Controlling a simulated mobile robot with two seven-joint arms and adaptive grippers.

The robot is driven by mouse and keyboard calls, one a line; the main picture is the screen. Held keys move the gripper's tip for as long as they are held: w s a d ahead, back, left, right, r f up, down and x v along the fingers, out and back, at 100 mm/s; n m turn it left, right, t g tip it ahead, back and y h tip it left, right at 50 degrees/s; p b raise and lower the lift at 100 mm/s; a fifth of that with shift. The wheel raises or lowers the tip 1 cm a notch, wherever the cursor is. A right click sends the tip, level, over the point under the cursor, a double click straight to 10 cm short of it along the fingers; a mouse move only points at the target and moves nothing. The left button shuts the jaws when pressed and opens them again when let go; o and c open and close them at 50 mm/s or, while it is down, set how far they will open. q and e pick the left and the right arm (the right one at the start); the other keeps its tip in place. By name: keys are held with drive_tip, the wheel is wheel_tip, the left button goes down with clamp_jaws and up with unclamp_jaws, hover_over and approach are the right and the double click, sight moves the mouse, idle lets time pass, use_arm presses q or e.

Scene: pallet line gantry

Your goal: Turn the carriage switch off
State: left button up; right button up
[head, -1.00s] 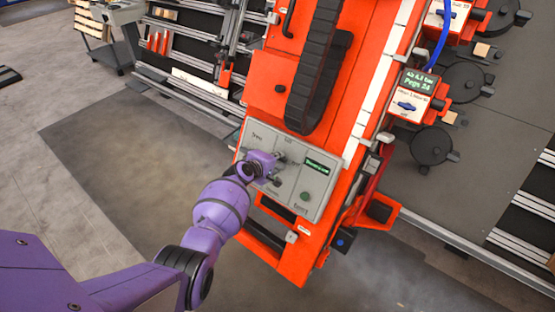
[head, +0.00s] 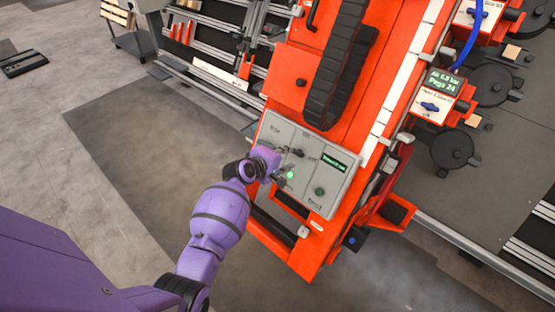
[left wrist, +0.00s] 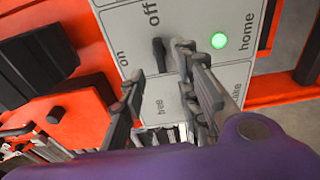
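The carriage switch (head: 297,152) is a small dark lever on the grey control panel (head: 335,195) of the orange carriage. In the left wrist view the switch (left wrist: 158,54) lies near the "on" and "off" labels; I cannot tell for certain which it points to. My left gripper (head: 281,175) is at the panel's left part, beside the switch. In the left wrist view its fingers (left wrist: 158,62) are apart, one on each side of the switch in the picture; contact is unclear. A green lamp (left wrist: 219,41) is lit near "home". My right gripper is out of view.
A small display (head: 335,162) and a dark green button (head: 320,191) are on the panel. A black cable chain (head: 335,85) runs above it. A station box with a blue knob (head: 430,106) stands to the right.

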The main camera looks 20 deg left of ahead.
use_arm(q)
drive_tip(key=v, duration=0.5)
idle(0.5)
drive_tip(key=s+d+f+m+g+y+p, duration=0.1)
drive_tip(key=s+m, duration=0.4)
drive_tip(key=s, duration=1)
drive_tip(key=s+d+f+m+g+p, duration=0.1)
drive_tip(key=s+f+m, duration=0.4)
drive_tip(key=s, duration=1.1)
drive_tip(key=s+d+f+m+g+y+p, duration=0.1)
drive_tip(key=s+d+f+m+p, duration=0.2)
drive_tip(key=s, duration=1.2)
drive_tip(key=shift+s+d+f+m+y, duration=0.25)
drive_tip(key=shift+f+m, duration=0.45)
drive_tip(key=shift+m, duration=0.4)
